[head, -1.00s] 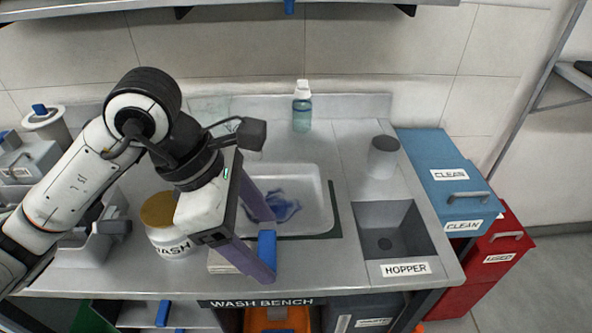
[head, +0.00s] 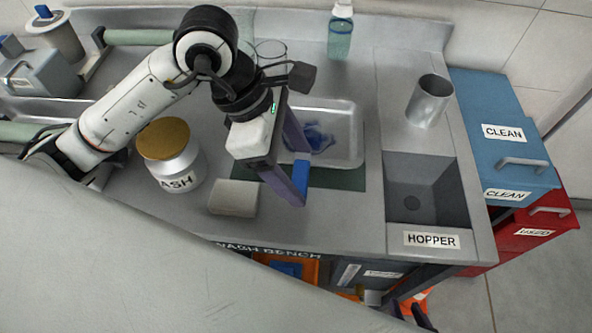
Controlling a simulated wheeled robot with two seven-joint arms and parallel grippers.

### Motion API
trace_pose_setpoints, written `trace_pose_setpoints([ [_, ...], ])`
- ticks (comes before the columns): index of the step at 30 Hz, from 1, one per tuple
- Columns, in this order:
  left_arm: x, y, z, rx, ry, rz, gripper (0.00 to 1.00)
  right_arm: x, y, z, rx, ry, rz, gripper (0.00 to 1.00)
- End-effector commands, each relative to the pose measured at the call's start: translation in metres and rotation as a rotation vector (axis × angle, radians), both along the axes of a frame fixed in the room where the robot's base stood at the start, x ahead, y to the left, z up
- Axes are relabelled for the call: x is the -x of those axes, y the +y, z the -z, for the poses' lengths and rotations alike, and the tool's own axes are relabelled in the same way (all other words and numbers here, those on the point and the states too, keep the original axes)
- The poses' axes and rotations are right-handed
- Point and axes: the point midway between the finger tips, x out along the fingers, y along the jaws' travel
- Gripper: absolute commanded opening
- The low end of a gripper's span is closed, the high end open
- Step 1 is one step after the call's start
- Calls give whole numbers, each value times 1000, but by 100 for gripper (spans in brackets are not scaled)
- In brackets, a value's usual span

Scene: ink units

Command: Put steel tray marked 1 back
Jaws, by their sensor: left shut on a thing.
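A shallow steel tray (head: 352,155) with blue smears inside lies on a dark green mat (head: 345,180) on the wash bench. I see no number on it. My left gripper (head: 300,190) points down at the tray's near left corner. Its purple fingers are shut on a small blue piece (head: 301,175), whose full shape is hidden. The gripper covers the tray's left side. What looks like dark fingertips of my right gripper (head: 424,317) shows at the bottom edge; its jaws are unclear.
A large plain grey surface, unclear what, fills the lower left foreground. A wash jar (head: 180,170), a pale block (head: 232,198), a bottle (head: 340,38), a metal cup (head: 428,100) and the hopper (head: 425,190) surround the tray. Blue clean (head: 500,105) and red used (head: 535,232) bins stand right.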

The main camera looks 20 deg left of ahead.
Motion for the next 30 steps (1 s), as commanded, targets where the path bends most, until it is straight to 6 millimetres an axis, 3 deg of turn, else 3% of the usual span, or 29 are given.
trace_pose_setpoints([
  [2, 0, 0, 13, 1, -1, 0, 49, -1, 0, 9, 0, -3, 0, 31],
  [12, -1, 0, 14, 0, -2, 0, 49, -6, 0, 8, -1, -12, -1, 31],
  [13, 0, 0, 13, 0, -1, 0, 75, -6, 0, 7, -1, -12, -1, 31],
  [16, 0, 0, 13, 0, -1, 0, 90, -5, 0, 6, -1, -12, -1, 31],
  [26, 0, 0, 10, 0, -1, 0, 90, -5, 0, 4, -1, -11, -1, 31],
  [30, 1, 7, -7, -2, -3, -2, 90, -4, 0, -7, 0, -9, -1, 31],
])
